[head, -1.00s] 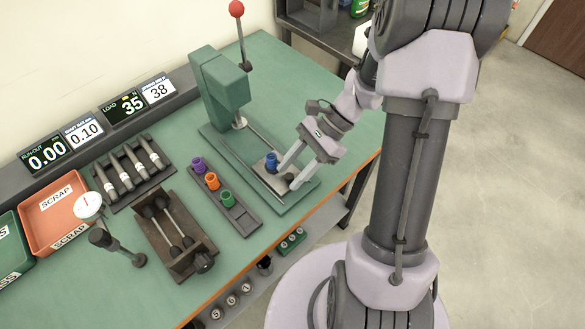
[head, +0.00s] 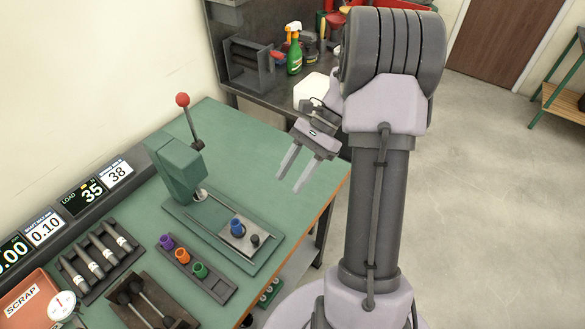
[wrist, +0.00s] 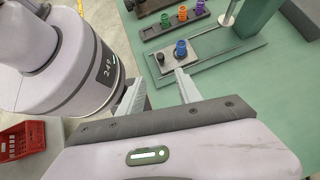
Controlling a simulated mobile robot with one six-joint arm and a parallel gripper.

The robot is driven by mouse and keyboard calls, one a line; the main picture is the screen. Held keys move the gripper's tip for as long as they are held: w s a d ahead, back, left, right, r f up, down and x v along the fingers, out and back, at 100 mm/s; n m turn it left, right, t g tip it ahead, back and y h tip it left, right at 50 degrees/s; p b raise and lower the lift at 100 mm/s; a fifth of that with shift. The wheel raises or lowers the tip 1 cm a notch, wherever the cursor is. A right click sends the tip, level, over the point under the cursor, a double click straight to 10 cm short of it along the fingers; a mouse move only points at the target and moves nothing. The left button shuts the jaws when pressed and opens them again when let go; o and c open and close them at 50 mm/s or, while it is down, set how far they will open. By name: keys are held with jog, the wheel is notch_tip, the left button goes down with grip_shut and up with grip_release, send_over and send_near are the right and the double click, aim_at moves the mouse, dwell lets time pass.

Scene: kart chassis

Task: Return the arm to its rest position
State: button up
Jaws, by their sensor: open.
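My gripper (head: 291,168) is open and empty in the head view, raised above the right part of the green bench (head: 283,122). Its two pale fingers point down to the left, apart from each other. It also shows in the wrist view (wrist: 159,88), with nothing between the fingers. A blue bushing (head: 237,227) stands on the plate of the green lever press (head: 178,168), clear of my gripper. In the wrist view the blue bushing (wrist: 181,48) stands beyond the fingertips.
A dark strip holds purple, orange (head: 182,256) and green bushings. A rack of pale-banded cylinders (head: 97,257) and a scrap tray (head: 28,298) lie left. A dark side bench behind carries a green spray bottle (head: 295,57). The floor at right is clear.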

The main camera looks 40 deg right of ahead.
dwell(0.4)
jog(key=s+a+r+n+t+h+b, duration=0.1)
jog(key=s+a+r+n+h+b, duration=0.15)
jog(key=a+r+n+h, duration=0.5)
jog(key=s+a+r+n+t, duration=0.3)
jog(key=s+a, duration=0.5)
jog(key=a, duration=0.4)
jog(key=n+t, duration=0.1)
jog(key=t, duration=0.1)
jog(key=shift+s+r+n+t+b, duration=0.15)
jog(key=shift+s+n+t+b, duration=0.15)
jog(key=shift+n+t+b, duration=0.1)
jog(key=shift+y, duration=0.25)
